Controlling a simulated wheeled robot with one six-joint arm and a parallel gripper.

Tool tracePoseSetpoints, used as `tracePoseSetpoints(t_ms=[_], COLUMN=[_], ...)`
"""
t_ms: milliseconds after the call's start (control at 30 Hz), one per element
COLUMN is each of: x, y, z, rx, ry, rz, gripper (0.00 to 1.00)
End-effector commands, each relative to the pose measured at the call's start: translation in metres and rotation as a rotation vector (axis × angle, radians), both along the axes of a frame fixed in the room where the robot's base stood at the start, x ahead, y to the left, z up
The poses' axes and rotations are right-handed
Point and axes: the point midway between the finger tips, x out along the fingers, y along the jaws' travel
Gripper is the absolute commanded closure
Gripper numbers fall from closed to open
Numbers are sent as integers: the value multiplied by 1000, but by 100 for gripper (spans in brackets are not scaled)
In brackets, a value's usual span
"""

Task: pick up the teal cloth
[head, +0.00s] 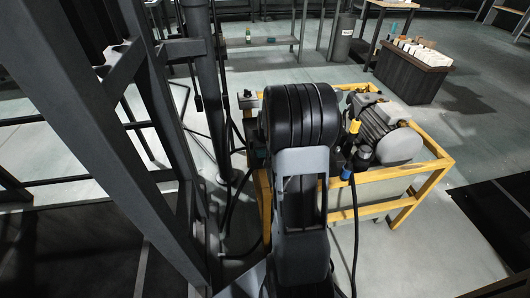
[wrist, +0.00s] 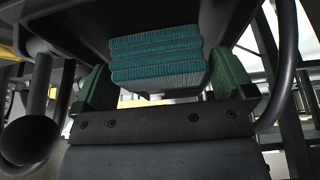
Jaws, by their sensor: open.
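The teal cloth (wrist: 155,56) shows in the wrist view as a folded, ribbed stack of several layers, at the upper middle. It lies against a dark surface (wrist: 75,28). My gripper (wrist: 164,88) is open, with one green-padded finger to the left of the cloth and one to the right. The cloth sits between or just beyond the fingers; I cannot tell whether either pad touches it. In the head view my own arm hides the gripper, and I do not see the cloth there.
In the head view a yellow-framed cart (head: 436,168) carries a grey motor (head: 388,132), right of my arm. A dark steel frame (head: 85,90) stands close on the left. Black hoses (head: 354,235) hang near the arm. Floor (head: 455,235) is open at right.

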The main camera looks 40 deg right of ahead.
Motion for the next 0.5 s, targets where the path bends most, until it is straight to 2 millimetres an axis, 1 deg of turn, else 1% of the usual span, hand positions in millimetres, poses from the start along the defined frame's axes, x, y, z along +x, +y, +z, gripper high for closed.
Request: tracePoseSetpoints(t_ms=[33, 100, 367, 500], x=[2, 3, 3, 3], y=[-1, -1, -2, -2], z=[-5, -8, -9, -9], rx=[0, 0, 0, 0], ry=[-1, -1, -1, -1], rz=[0, 0, 0, 0], gripper=[0, 0, 0, 12])
